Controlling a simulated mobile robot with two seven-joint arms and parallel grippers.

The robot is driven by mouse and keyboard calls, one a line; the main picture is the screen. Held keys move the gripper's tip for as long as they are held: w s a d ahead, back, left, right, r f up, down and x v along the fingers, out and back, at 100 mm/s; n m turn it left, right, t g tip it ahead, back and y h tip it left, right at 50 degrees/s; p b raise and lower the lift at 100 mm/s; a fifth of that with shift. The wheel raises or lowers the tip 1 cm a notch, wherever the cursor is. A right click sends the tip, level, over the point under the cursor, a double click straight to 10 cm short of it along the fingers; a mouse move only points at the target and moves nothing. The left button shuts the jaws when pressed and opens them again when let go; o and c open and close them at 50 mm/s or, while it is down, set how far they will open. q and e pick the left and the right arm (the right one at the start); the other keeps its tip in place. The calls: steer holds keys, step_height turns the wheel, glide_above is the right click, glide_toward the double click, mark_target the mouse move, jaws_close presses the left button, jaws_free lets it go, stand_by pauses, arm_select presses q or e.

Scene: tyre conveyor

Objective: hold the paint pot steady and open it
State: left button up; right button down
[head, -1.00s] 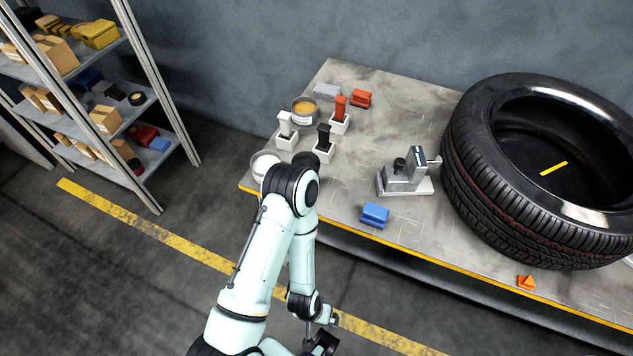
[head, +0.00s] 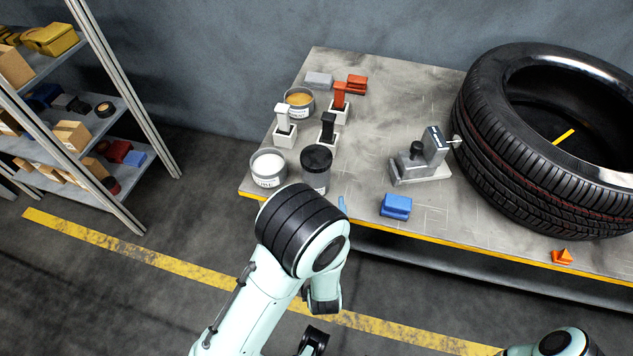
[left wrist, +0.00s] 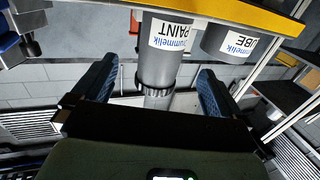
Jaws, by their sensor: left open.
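The paint pot (head: 315,172) is a dark grey cylinder with a black lid, upright near the table's front left corner. In the left wrist view, which is upside down, the pot (left wrist: 160,68) shows its PAINT label and a ribbed lid. My left gripper (left wrist: 155,92) is open, with its two blue fingers on either side of the pot's lid end in the picture. I see a gap on both sides, and no contact. In the head view my arm hides most of this gripper. My right gripper is not in view.
A pot of white stuff (head: 268,170) stands close left of the paint pot. Stamp-like tools on white blocks (head: 285,134) and an orange-brown pot (head: 300,101) stand behind. A blue block (head: 396,206), a grey device (head: 420,166) and a big tyre (head: 490,130) are right.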

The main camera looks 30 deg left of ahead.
mark_target(318, 186)
arm_select(q)
steer(key=x, duration=0.4)
steer(key=shift+w, duration=0.15)
steer(key=shift+p+x, duration=0.5)
steer(key=shift+x, duration=2.25)
steer(key=shift+a+f, duration=0.15)
steer(key=shift+f, duration=0.05)
steer(key=c, duration=1.3)
steer(key=shift+r, duration=0.15)
step_height(318, 186, up, 20)
steer(key=p, duration=0.4)
steer(key=shift+p, duration=0.3)
